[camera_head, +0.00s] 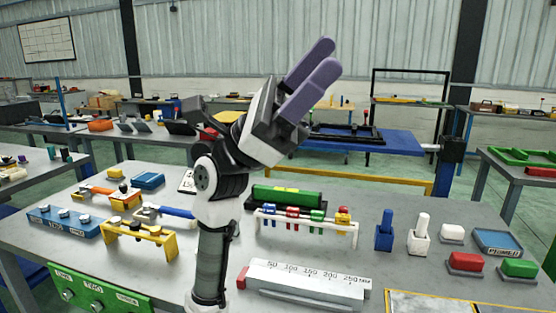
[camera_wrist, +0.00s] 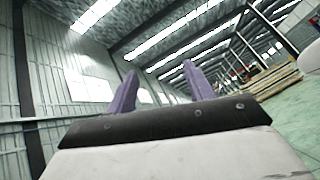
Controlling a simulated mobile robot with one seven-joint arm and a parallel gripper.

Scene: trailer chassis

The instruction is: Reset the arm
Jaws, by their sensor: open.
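My gripper (camera_head: 322,65) is raised above the grey workbench in the head view, its two purple fingers pointing up and to the right. The fingers stand apart with nothing between them. In the wrist view my gripper (camera_wrist: 158,88) shows its two purple fingers spread, with the hall's roof and wall behind them. My arm rises from the front of the bench and hides part of its middle.
The workbench (camera_head: 400,270) holds a white ruler block (camera_head: 305,283), a rack with coloured clips (camera_head: 305,228), a green cylinder (camera_head: 288,197), a yellow stand (camera_head: 138,238) and several small blocks at right. A blue table (camera_head: 375,143) stands behind. The air around my gripper is clear.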

